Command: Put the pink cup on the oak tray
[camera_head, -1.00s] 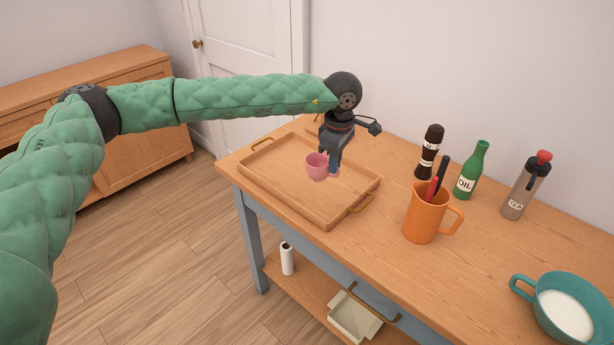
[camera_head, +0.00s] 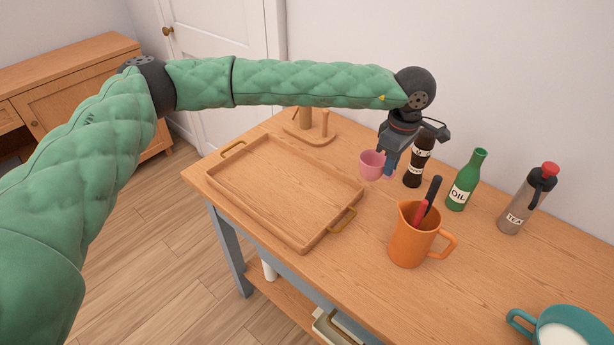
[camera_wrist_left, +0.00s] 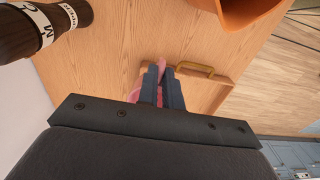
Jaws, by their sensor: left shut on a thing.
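The pink cup (camera_head: 372,165) is held by my left gripper (camera_head: 388,170), which is shut on it. In the head view the cup looks upright, to the right of the oak tray and near the dark bottle. In the left wrist view the cup (camera_wrist_left: 133,90) shows partly behind the two fingers (camera_wrist_left: 162,88). The oak tray (camera_head: 303,243) lies empty on the table with a brass handle at each end. The cup does not overlap the tray in the head view. My right gripper is not in view.
A dark labelled bottle (camera_head: 418,165) stands just behind my left gripper. An orange jug (camera_head: 410,240) with utensils stands in front. A green oil bottle (camera_head: 465,182), a tea bottle (camera_head: 522,205) and a teal pot (camera_head: 570,318) are further right. A wooden stand (camera_head: 309,133) is behind the tray.

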